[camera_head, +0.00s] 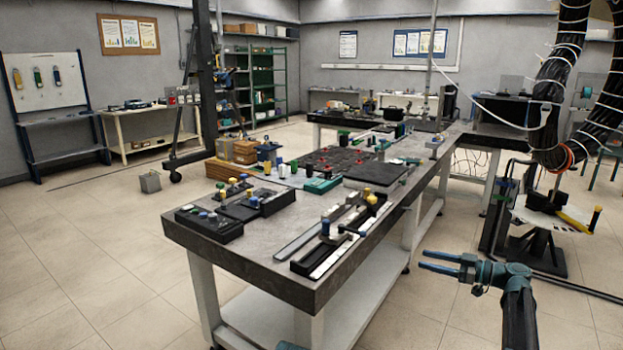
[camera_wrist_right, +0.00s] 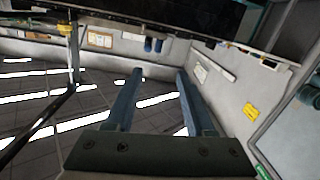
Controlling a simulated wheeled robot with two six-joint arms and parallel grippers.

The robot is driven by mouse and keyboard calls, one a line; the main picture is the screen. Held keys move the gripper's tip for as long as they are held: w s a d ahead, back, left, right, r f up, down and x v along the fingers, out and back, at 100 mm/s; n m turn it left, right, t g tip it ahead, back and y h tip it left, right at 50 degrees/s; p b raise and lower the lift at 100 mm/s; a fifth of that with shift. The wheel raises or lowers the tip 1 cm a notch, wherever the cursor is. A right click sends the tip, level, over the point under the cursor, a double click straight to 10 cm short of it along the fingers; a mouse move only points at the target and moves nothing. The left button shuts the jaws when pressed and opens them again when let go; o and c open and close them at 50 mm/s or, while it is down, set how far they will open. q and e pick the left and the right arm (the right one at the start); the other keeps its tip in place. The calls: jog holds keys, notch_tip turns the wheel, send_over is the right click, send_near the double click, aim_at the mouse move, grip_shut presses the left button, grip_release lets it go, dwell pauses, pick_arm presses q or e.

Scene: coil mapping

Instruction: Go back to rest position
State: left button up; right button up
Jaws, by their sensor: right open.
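My right gripper (camera_head: 422,259) is to the right of the workbench's near end in the head view, over the tiled floor and pointing left. Its two teal fingers are parallel and apart, with nothing between them. In the right wrist view, the open fingers (camera_wrist_right: 159,72) show a clear gap with floor and wall behind. A small teal piece shows at the bottom edge of the head view; my left gripper itself cannot be made out.
The long dark-topped workbench (camera_head: 283,283) carries trays, rails and colored knobs near its front. A dark stand (camera_head: 540,255) with a yellow-handled part and thick hanging cables (camera_head: 556,105) are at the right.

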jog(key=s+a+f+m+g+h+p, duration=0.1)
jog(key=s+a+g+h+p, duration=0.2)
jog(key=s+a, duration=0.45)
jog(key=s+a+f+m+g+h+p, duration=0.1)
jog(key=s+a+m+g+p, duration=0.25)
jog(key=a, duration=0.65)
jog(key=s+a+f+g+h+p, duration=0.1)
jog(key=s+a+g+h+p, duration=0.15)
jog(key=s+a+p, duration=0.5)
jog(key=s+a+r+m+h+p, duration=0.1)
jog(key=s+r+m+h+p, duration=0.1)
jog(key=s+h, duration=0.3)
jog(key=s+a+r+m+h+p, duration=0.1)
jog(key=s+m+h+p, duration=0.2)
jog(key=s, duration=0.7)
jog(key=shift+a+r+h+p, duration=0.3)
jog(key=shift+r+h+p, duration=0.1)
jog(key=shift+h+p, duration=0.5)
